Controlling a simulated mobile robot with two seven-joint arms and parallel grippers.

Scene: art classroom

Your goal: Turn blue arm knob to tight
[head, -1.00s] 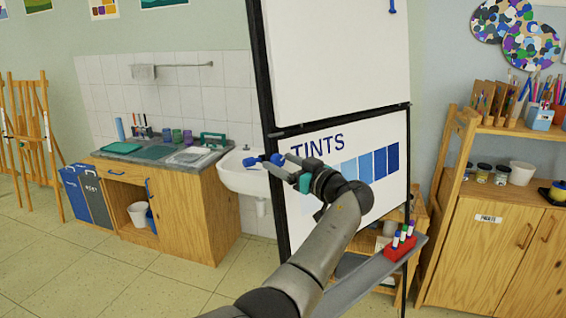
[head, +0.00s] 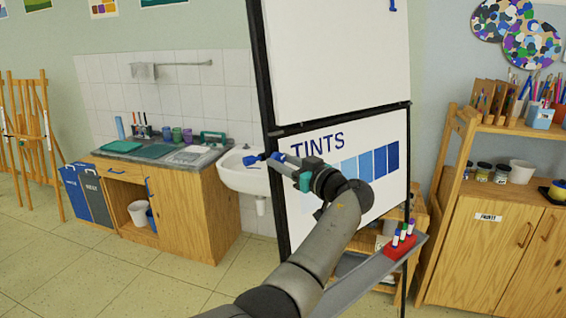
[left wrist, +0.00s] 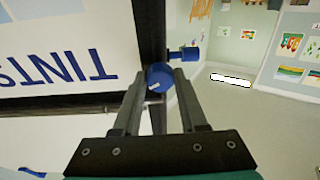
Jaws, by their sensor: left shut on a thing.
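The blue arm knob (left wrist: 160,76) sits at the side edge of the board's dark frame, with a small pale mark on its face. My left gripper (left wrist: 158,84) is shut on this knob, with one finger on each side of it. In the head view my left gripper (head: 278,163) reaches the board's left frame post from the front. A blue knob part (head: 253,160) shows just left of the post, and another blue piece (left wrist: 184,54) stands out beyond the held knob in the left wrist view. My fingers partly hide the knob. The right gripper is not in view.
The TINTS board (head: 345,165) stands upright under a blank white board (head: 335,50). A grey tray (head: 355,283) holds a red marker holder (head: 400,246). A white sink (head: 240,172) is behind the left post. Open floor lies at left.

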